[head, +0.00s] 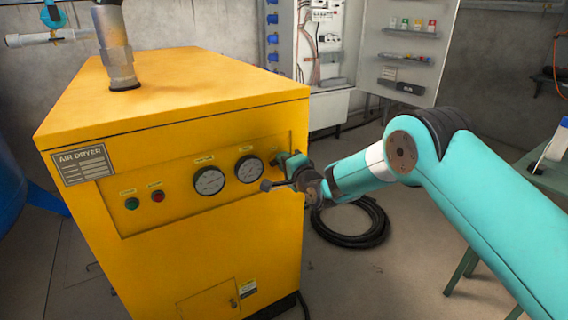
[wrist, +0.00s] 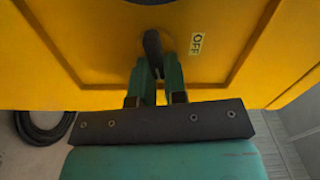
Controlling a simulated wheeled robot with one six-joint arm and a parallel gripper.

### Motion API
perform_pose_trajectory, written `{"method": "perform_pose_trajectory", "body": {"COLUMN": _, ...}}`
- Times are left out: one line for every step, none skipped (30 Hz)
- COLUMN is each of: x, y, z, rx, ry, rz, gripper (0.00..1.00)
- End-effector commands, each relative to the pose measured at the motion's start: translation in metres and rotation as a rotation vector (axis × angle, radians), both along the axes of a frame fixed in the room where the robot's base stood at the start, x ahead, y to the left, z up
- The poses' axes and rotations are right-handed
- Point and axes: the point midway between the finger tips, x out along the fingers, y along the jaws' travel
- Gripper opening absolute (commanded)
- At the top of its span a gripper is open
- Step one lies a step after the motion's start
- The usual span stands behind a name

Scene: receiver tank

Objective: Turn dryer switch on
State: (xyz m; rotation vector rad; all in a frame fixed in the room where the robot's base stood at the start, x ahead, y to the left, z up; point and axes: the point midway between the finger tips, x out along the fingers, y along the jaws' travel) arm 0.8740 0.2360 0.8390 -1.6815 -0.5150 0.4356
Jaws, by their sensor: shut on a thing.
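The yellow air dryer (head: 170,140) stands at the left in the head view, with its "AIR DRYER" plate at the upper left of the front panel. In the wrist view the dark switch handle (wrist: 152,45) sticks out of the yellow panel, with an "OFF" label (wrist: 196,43) to its right. My gripper (wrist: 157,82) is shut on the handle, its two green fingers on either side of the lower end. In the head view my gripper (head: 284,160) reaches the right end of the front panel and hides the switch.
Two round gauges (head: 209,181) and a green and a red button (head: 158,196) are on the panel left of my gripper. A coiled black hose (head: 350,238) lies on the floor behind. An open electrical cabinet (head: 330,110) stands at the back wall.

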Motion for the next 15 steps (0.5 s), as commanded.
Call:
{"method": "perform_pose_trajectory", "body": {"x": 0.0014, "y": -0.0021, "z": -0.001, "rx": 0.023, "ry": 0.014, "rz": -0.004, "gripper": 0.0}}
{"method": "perform_pose_trajectory", "body": {"x": 0.0015, "y": -0.0022, "z": -0.0013, "rx": 0.037, "ry": 0.023, "rz": -0.004, "gripper": 0.0}}
{"method": "perform_pose_trajectory", "body": {"x": 0.0015, "y": -0.0022, "z": -0.0016, "rx": 0.055, "ry": 0.035, "rz": -0.004, "gripper": 0.0}}
{"method": "perform_pose_trajectory", "body": {"x": 0.0015, "y": -0.0023, "z": -0.0018, "rx": 0.067, "ry": 0.043, "rz": -0.005, "gripper": 0.0}}
{"method": "perform_pose_trajectory", "body": {"x": 0.0015, "y": -0.0023, "z": -0.002, "rx": 0.078, "ry": 0.051, "rz": -0.005, "gripper": 0.0}}
{"method": "perform_pose_trajectory", "body": {"x": 0.0016, "y": -0.0023, "z": -0.0022, "rx": 0.092, "ry": 0.06, "rz": -0.005, "gripper": 0.0}}
{"method": "perform_pose_trajectory", "body": {"x": 0.0016, "y": -0.0023, "z": -0.0024, "rx": 0.101, "ry": 0.066, "rz": -0.005, "gripper": 0.0}}
{"method": "perform_pose_trajectory", "body": {"x": 0.0016, "y": -0.0024, "z": -0.0025, "rx": 0.11, "ry": 0.072, "rz": -0.005, "gripper": 0.0}}
{"method": "perform_pose_trajectory", "body": {"x": 0.0016, "y": -0.0024, "z": -0.0027, "rx": 0.119, "ry": 0.079, "rz": -0.005, "gripper": 0.0}}
{"method": "perform_pose_trajectory", "body": {"x": 0.0016, "y": -0.0024, "z": -0.0028, "rx": 0.125, "ry": 0.083, "rz": -0.005, "gripper": 0.0}}
{"method": "perform_pose_trajectory", "body": {"x": 0.0016, "y": -0.0024, "z": -0.0028, "rx": 0.13, "ry": 0.086, "rz": -0.005, "gripper": 0.0}}
{"method": "perform_pose_trajectory", "body": {"x": 0.0016, "y": -0.0024, "z": -0.0029, "rx": 0.137, "ry": 0.09, "rz": -0.005, "gripper": 0.0}}
{"method": "perform_pose_trajectory", "body": {"x": 0.0016, "y": -0.0024, "z": -0.003, "rx": 0.141, "ry": 0.093, "rz": -0.005, "gripper": 0.0}}
{"method": "perform_pose_trajectory", "body": {"x": 0.0016, "y": -0.0024, "z": -0.003, "rx": 0.144, "ry": 0.095, "rz": -0.005, "gripper": 0.0}}
{"method": "perform_pose_trajectory", "body": {"x": 0.0017, "y": -0.0025, "z": -0.0029, "rx": 0.147, "ry": 0.097, "rz": -0.005, "gripper": 0.0}}
